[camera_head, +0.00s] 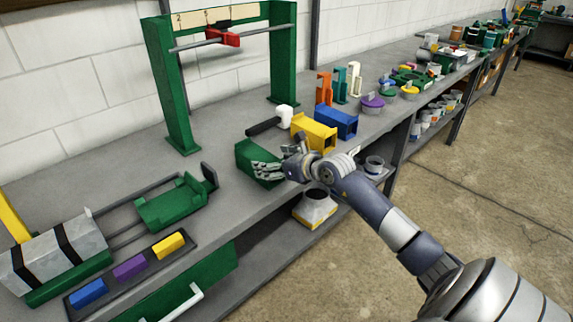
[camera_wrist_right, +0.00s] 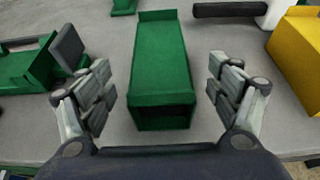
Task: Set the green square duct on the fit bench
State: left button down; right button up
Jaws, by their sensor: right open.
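The green square duct (camera_head: 250,153) lies on the grey bench (camera_head: 215,220), near its front edge, partly hidden by my right gripper in the head view. In the right wrist view the duct (camera_wrist_right: 162,62) lies lengthwise, its open end towards me. My right gripper (camera_head: 268,172) is open, and in the wrist view its fingers (camera_wrist_right: 162,88) stand apart on both sides of the duct's near end. Gaps show between the fingers and the duct. I cannot tell which part is called the fit bench. My left gripper is not in view.
A yellow duct (camera_head: 313,133) and a blue duct (camera_head: 337,123) lie right of the green one, with a white-headed mallet (camera_head: 285,116) behind. A green slide fixture (camera_head: 172,203) and block tray (camera_head: 108,288) are left. A green frame (camera_head: 172,95) stands behind.

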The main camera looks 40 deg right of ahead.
jog(key=b+v, duration=0.1)
jog(key=v, duration=0.5)
jog(key=shift+s, duration=0.2)
